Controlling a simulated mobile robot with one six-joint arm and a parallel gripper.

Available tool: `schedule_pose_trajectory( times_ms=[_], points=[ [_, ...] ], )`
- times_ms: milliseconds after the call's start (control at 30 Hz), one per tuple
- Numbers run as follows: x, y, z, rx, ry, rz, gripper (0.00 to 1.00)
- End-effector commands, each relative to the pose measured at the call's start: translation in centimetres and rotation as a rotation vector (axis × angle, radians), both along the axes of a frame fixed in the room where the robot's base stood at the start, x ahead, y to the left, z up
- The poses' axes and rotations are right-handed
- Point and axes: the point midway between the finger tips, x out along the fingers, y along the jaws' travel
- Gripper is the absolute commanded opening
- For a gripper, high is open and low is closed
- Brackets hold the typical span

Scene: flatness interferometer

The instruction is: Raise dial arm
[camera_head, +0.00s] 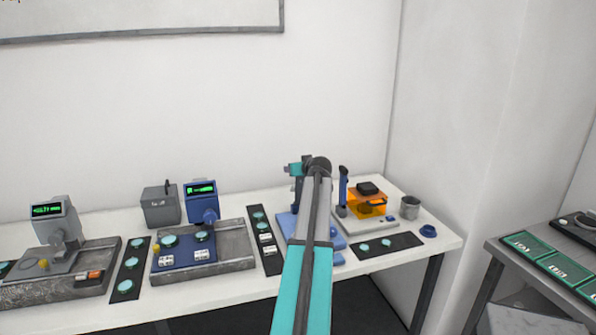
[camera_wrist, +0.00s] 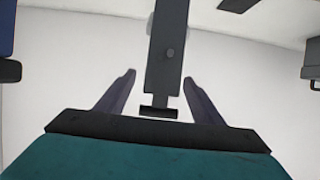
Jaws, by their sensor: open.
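In the wrist view, my gripper (camera_wrist: 159,78) is open, with one dark finger on each side of a dark grey bar. The bar (camera_wrist: 163,75) has a small round knob on its face and a darker block at its lower end. It may be the dial arm; I cannot tell for sure. Contact with the fingers cannot be made out. In the head view, my arm covers the middle of a station with a blue base (camera_head: 337,259), so the bar and my fingertips are not clear there.
Right of my arm stand an upright blue handle (camera_head: 343,184), an orange box (camera_head: 368,203) and a grey cup (camera_head: 410,208). Left are a blue display unit (camera_head: 203,203) and a grey box (camera_head: 160,207). The white wall is close behind the table (camera_head: 210,292).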

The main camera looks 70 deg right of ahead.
Motion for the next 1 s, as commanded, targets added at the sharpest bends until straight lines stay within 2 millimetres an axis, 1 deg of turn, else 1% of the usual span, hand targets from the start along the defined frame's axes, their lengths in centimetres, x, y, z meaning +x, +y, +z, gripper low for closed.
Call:
schedule_pose_trajectory(
  times_ms=[167, 367, 767, 1000],
  points=[
    [-0.2, 0.2, 0.1, -0.001, 0.000, -0.001, 0.61],
    [-1.0, 1.2, 0.6, -0.002, -0.001, -0.001, 0.61],
    [-3.9, 4.7, 2.4, -0.003, -0.001, -0.002, 0.61],
    [-6.0, 6.9, 3.7, -0.001, -0.001, -0.002, 0.61]
  ],
)
